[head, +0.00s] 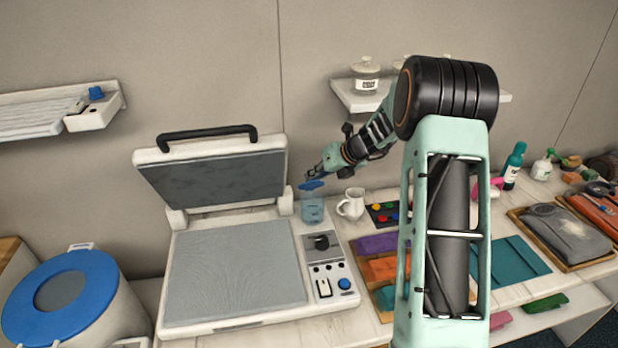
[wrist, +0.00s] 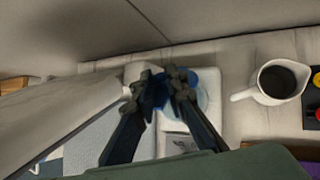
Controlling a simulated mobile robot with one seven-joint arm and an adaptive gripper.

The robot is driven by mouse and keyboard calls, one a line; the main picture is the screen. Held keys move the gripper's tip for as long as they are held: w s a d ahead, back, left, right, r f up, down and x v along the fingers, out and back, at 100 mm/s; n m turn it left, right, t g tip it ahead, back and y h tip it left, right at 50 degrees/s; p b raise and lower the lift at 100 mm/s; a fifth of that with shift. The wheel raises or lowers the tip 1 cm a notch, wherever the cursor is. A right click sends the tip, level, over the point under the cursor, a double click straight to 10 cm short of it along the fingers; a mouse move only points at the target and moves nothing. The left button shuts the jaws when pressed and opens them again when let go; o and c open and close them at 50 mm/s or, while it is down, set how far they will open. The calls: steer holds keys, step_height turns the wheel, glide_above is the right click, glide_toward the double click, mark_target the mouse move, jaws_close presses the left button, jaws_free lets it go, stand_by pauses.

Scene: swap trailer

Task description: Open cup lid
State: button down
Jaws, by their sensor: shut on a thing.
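A light-blue cup (head: 312,211) stands at the back of the counter, just right of the open press. Its dark-blue lid (head: 311,185) is above the cup's rim, slightly tilted, with a gap between them in the head view. My gripper (head: 310,178) is over the cup and shut on the lid. In the wrist view the fingers (wrist: 163,84) close on the dark-blue lid (wrist: 161,94), and part of the cup (wrist: 202,97) shows to the right of them. The fingers hide much of the lid and the rest of the cup there.
The press (head: 235,270) stands with its heavy top (head: 215,180) raised close left of the cup. A white mug (head: 353,203) with dark contents in the wrist view is close right. A wall shelf (head: 357,95) with jars is above.

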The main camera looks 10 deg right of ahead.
steer(key=shift+w+r, duration=0.1)
steer(key=shift+w, duration=0.1)
stand_by(0.4)
steer(key=c, duration=2)
jaws_free()
steer(key=shift+o, duration=0.2)
steer(key=shift+s+d+r, duration=0.1)
steer(key=shift+s+r, duration=0.05)
steer(key=s+d+r, duration=0.3)
steer(key=s+d, duration=0.5)
steer(key=s, duration=0.4)
steer(key=shift+s+d+r, duration=0.15)
steer(key=shift+d+r, duration=0.05)
steer(key=shift+d, duration=0.15)
steer(key=shift+c, duration=0.4)
